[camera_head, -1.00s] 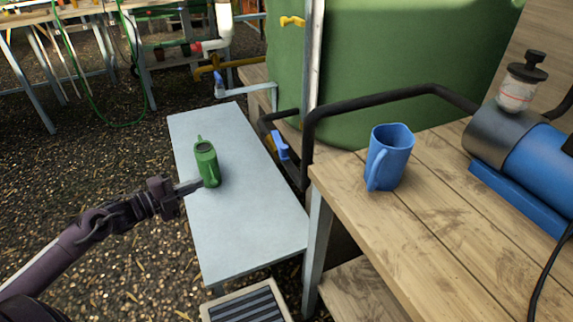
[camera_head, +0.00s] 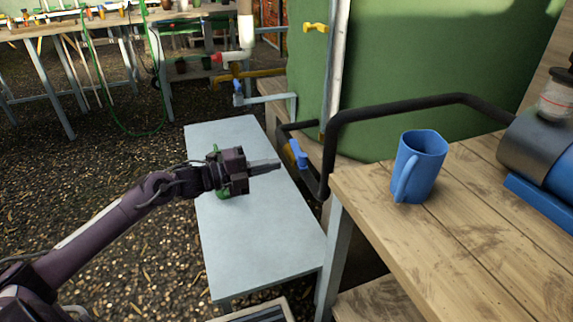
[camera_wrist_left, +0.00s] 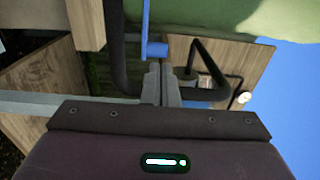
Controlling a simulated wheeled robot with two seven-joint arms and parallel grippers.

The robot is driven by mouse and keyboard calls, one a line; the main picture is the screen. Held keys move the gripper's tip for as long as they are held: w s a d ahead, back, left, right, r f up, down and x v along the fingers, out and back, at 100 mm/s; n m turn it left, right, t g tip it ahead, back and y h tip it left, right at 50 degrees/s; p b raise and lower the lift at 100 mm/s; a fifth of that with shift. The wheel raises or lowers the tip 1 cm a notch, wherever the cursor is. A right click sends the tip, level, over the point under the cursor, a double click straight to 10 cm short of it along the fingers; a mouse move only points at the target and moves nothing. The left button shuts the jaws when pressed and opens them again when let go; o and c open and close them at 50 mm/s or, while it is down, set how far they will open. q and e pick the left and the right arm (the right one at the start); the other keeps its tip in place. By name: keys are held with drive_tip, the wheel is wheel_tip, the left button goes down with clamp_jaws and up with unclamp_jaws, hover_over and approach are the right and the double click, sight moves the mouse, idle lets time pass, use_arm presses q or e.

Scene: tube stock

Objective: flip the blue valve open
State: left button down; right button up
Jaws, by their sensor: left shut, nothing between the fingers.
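A blue valve handle (camera_head: 298,153) sits on the black pipe by the green tank, past the right edge of the grey table. My left gripper (camera_head: 280,164) is shut and empty, its fingertips pointing right, just short of the handle. In the left wrist view the blue valve handle (camera_wrist_left: 154,50) appears just beyond the tips of my left gripper (camera_wrist_left: 160,68). I cannot tell whether they touch. Another blue handle (camera_head: 238,93) is on a pipe farther back. My right gripper is out of view.
A green jug (camera_head: 222,193) on the grey table (camera_head: 262,255) is mostly hidden behind my left gripper. A blue jug (camera_head: 419,166) stands on the wooden bench (camera_head: 440,250) at right. The black pipe (camera_head: 400,106) arches over the bench edge. A yellow valve handle (camera_head: 315,27) is higher up.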

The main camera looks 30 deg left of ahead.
sight(301, 161)
use_arm(q)
drive_tip(key=shift+x, duration=2.3)
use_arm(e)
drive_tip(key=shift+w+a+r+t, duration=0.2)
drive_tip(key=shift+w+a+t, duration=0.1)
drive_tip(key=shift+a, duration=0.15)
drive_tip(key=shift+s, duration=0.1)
use_arm(q)
drive_tip(key=shift+w+d+r+n+t+y+p, duration=0.1)
drive_tip(key=shift+w+d+n+t+y+p, duration=0.2)
drive_tip(key=shift+d, duration=0.2)
drive_tip(key=shift+w+d+n+t+y+p, duration=0.1)
drive_tip(key=shift+d+n+t+y+p, duration=0.15)
drive_tip(key=shift+d+y, duration=0.2)
drive_tip(key=shift+d, duration=0.2)
drive_tip(key=shift+a, duration=0.1)
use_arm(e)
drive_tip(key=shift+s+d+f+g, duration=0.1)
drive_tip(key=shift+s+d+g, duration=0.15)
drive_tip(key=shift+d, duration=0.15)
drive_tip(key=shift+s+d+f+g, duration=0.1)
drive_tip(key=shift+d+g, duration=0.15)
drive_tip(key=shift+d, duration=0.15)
